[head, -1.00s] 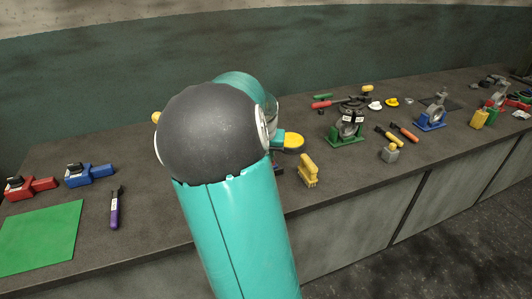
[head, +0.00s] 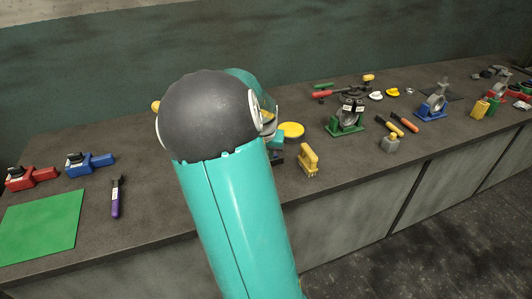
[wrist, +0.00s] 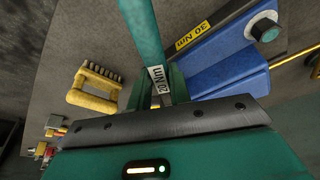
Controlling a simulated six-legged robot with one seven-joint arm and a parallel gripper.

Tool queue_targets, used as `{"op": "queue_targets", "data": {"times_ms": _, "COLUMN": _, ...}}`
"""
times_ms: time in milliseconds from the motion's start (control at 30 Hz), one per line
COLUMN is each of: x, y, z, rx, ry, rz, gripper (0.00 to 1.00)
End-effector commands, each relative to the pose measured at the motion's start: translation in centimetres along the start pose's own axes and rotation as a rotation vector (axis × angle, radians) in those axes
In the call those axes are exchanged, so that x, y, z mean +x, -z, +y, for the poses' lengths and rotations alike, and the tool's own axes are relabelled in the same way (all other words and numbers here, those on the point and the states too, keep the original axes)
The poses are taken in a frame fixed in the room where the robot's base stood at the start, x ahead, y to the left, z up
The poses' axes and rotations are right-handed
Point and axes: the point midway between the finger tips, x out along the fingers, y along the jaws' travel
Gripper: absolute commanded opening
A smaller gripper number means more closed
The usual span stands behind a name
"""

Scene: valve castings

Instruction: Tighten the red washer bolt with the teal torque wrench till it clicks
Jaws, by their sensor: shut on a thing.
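In the wrist view my gripper (wrist: 160,98) is shut on the teal torque wrench (wrist: 145,35). A white label reading 20 Nm shows on the wrench near the jaws. The jaw tips are partly hidden behind my gripper's dark front edge. In the head view my arm hides the gripper and most of the wrench; a small teal piece (head: 277,139) shows at the arm's right side. The valve castings stand to the right: one on a green base (head: 346,127), one on a blue base (head: 431,112) and one on a red base. I cannot make out the red washer bolt.
A green mat (head: 40,226) and purple-handled tool (head: 116,199) lie left.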

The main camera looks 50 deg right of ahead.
Motion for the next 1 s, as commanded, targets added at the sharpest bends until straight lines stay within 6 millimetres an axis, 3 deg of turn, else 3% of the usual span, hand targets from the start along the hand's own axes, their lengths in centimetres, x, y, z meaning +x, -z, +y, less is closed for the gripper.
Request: {"op": "queue_targets", "data": {"times_ms": 1000, "x": 1.4, "y": -0.4, "z": 0.0, "rx": 0.000, "ry": 0.000, "rz": 0.001, "gripper": 0.00}}
